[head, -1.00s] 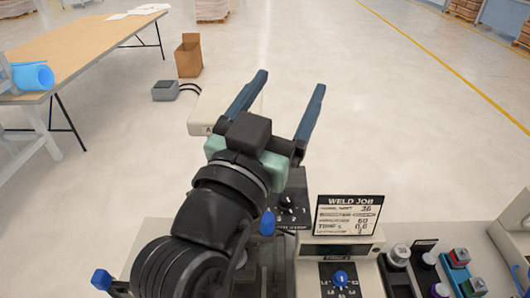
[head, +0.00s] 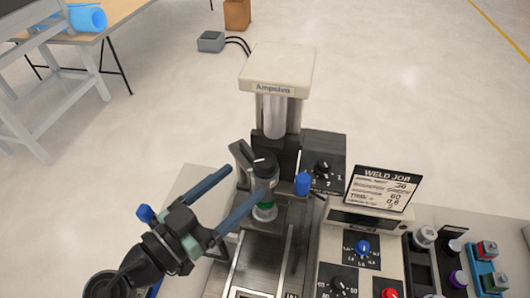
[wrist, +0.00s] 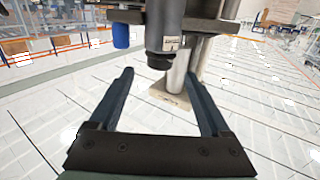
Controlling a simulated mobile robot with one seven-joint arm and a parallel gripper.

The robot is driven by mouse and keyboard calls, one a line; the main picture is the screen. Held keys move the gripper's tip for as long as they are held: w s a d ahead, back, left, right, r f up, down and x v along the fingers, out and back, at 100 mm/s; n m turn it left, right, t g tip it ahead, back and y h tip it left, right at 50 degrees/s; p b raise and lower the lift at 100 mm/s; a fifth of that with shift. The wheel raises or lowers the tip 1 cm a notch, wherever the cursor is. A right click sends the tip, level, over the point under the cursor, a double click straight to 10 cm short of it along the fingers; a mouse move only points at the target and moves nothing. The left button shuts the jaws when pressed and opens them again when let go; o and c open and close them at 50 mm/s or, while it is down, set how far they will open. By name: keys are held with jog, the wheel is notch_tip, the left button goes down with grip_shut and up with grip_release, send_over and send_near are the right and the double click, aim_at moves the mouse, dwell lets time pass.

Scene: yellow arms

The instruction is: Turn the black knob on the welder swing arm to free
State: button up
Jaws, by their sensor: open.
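The black knob (head: 264,163) is a dark upright cylinder with a white mark on top. It stands on the welder's arm in front of the pale column. A blue-tipped handle (head: 302,184) sticks up to its right. My gripper (head: 250,179) is open and empty, with two long blue fingers. In the head view one fingertip reaches the knob's lower left side and the other ends left of it; I cannot tell whether they touch. In the wrist view a dark cylinder with a small label (wrist: 168,43) is beyond the open fingertips (wrist: 159,73), and the blue handle (wrist: 121,36) is to its left.
The welder's pale top block (head: 277,68) rises behind. A numbered dial (head: 322,168), a weld job card (head: 382,189) and a control box with a blue knob (head: 362,248) are at the right. Coloured buttons (head: 486,250) stand farther right. Open floor lies behind.

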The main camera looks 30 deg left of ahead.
aim_at(257, 168)
jog(key=w+p, duration=0.1)
jog(key=w, duration=0.2)
jog(key=w+d+p, duration=0.1)
jog(key=w, duration=0.2)
jog(key=shift+w+d+r+p, duration=0.1)
jog(key=shift+w+r+p, duration=0.1)
jog(key=shift+p, duration=0.1)
jog(key=shift+w+d+f, duration=0.1)
jog(key=shift+w+f, duration=0.05)
jog(key=shift+w, duration=0.5)
grip_shut()
